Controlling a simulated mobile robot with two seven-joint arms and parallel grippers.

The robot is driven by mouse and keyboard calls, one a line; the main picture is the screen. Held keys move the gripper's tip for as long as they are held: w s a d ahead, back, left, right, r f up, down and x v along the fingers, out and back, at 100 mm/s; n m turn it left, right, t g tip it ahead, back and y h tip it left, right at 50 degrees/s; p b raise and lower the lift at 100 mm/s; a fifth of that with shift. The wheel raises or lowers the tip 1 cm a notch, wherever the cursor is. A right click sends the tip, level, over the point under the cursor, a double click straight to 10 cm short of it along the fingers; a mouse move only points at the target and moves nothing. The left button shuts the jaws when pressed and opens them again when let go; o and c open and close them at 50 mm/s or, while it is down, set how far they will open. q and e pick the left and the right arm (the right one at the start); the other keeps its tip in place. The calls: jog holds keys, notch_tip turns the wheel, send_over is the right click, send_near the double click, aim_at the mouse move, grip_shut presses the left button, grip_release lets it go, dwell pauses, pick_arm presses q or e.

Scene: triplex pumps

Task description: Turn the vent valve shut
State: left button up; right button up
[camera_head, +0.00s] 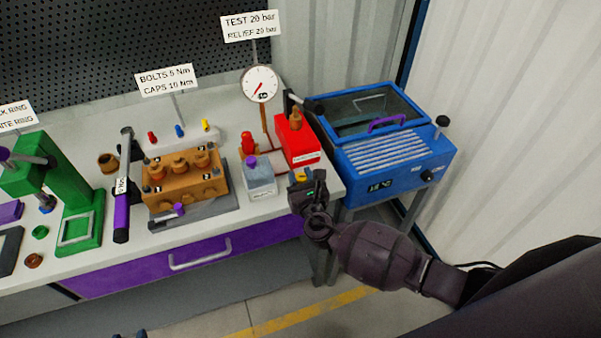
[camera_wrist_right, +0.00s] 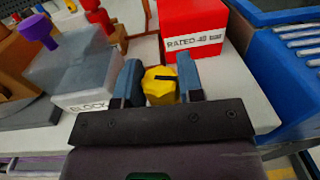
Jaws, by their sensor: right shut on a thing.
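The vent valve is a yellow faceted knob (camera_wrist_right: 158,92) with a dark bar on its top, by the front right of the bench. In the right wrist view it sits between the two blue-grey fingers of my right gripper (camera_wrist_right: 162,84), which is shut on it. The dark bar lies roughly crosswise between the fingers. In the head view my right gripper (camera_head: 305,178) reaches in from the right and mostly hides the knob. My left gripper is not clearly visible.
A grey block (camera_head: 260,179) with a purple knob stands left of the valve. A red box (camera_head: 297,143) marked as rated is behind it, with a pressure gauge (camera_head: 260,84) on a post. A blue glass-lidded machine (camera_head: 395,150) stands close on the right.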

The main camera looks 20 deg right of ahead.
jog(key=m+h, duration=0.2)
jog(key=h, duration=0.1)
jog(key=m+g+h, duration=0.1)
jog(key=m+h, duration=0.1)
jog(key=h, duration=0.2)
jog(key=shift+a+m+g, duration=0.1)
jog(key=shift+m+g, duration=0.2)
jog(key=shift+m, duration=0.1)
jog(key=shift+m+g+h+b, duration=0.45)
jog(key=shift+m+g+h, duration=1.15)
jog(key=shift+h, duration=0.7)
jog(key=shift+m+h, duration=0.3)
jog(key=o, duration=0.9)
jog(key=shift+s+a, duration=0.3)
jog(key=shift+s, duration=0.15)
jog(key=v, duration=0.9)
jog(key=shift+s+a+r+b, duration=0.15)
jog(key=shift+s+a+b, duration=0.1)
jog(key=shift+b, duration=0.1)
